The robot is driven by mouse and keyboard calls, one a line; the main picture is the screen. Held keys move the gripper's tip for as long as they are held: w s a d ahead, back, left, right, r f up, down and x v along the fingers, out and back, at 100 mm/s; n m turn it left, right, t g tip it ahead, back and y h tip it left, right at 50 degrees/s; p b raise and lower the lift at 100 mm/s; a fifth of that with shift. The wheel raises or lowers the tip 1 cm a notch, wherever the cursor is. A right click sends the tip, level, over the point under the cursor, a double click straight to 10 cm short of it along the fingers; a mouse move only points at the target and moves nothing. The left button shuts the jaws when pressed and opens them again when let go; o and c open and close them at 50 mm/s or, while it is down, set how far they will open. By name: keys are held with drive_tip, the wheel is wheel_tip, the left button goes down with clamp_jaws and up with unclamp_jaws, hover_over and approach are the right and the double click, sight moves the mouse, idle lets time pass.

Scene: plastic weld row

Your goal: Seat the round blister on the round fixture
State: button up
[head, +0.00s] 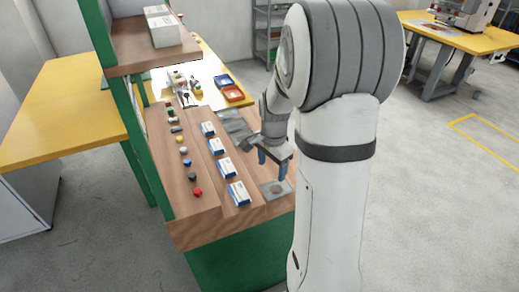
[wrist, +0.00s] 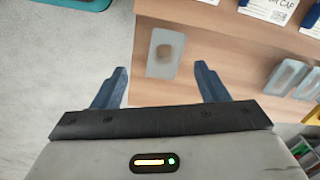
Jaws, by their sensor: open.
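A grey, see-through-looking plate with a round brownish middle (head: 277,189) lies near the front right corner of the wooden bench top. It also shows in the wrist view (wrist: 154,62), ahead of and between the fingers. I cannot tell whether it is the round blister or the round fixture. More grey plates (head: 232,121) lie farther back along the bench's right side; some show at the right of the wrist view (wrist: 284,76). My gripper (head: 273,164) is open and empty above the bench, just behind the front plate in the head view. Its two blue fingers also show in the wrist view (wrist: 160,86).
Several blue and white boxes (head: 226,167) stand in a row left of the plates. Coloured buttons (head: 186,163) line the bench's left side. Blue (head: 224,82) and orange (head: 233,94) bins stand at the back. A green post (head: 133,140) and shelf rise at left.

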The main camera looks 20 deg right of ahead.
sight(277, 183)
drive_tip(key=d+f+m+b, duration=0.1)
drive_tip(key=f, duration=0.3)
drive_tip(key=w+d+f+m+b, duration=0.1)
drive_tip(key=f+b, duration=0.1)
drive_tip(key=f, duration=0.2)
drive_tip(key=w+d+f+m+b, duration=0.1)
drive_tip(key=f+b, duration=0.1)
drive_tip(key=f, duration=0.2)
drive_tip(key=shift+w+d+f, duration=0.1)
drive_tip(key=shift+w+f, duration=0.05)
drive_tip(key=c, duration=0.6)
wheel_tip(277, 183, up, 5)
drive_tip(key=p, duration=0.3)
drive_tip(key=shift+f, duration=0.2)
idle(0.4)
